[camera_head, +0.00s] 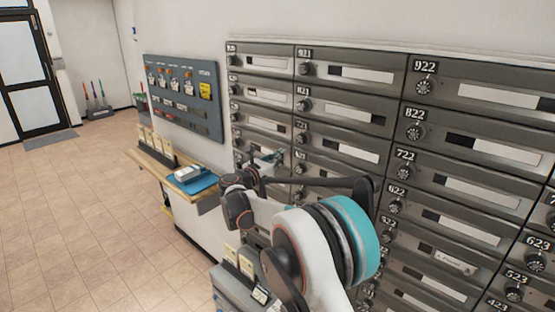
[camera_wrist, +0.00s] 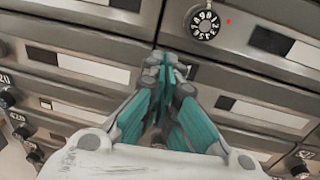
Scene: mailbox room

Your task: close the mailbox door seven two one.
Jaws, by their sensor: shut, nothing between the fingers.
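The mailbox door seven two one (camera_head: 345,150) is in the second large column, below door 821, with a dial at its left. It looks roughly flush with its neighbours; I cannot tell whether it stands slightly ajar. My gripper (camera_head: 274,157) is shut and empty, its fingertips at the left edge of that column. In the wrist view my gripper (camera_wrist: 164,62) has its teal fingers together in front of the grey door fronts. A dial (camera_wrist: 205,22) with a red dot beside it is just above right of the tips. Contact cannot be told.
Doors 821 (camera_head: 350,112) and 722 (camera_head: 465,180) are nearby. A wooden shelf (camera_head: 150,163) with a blue tray (camera_head: 203,183) juts out left of the mailboxes. A grey panel (camera_head: 184,98) hangs on the wall. The tiled floor (camera_head: 90,220) at left is clear.

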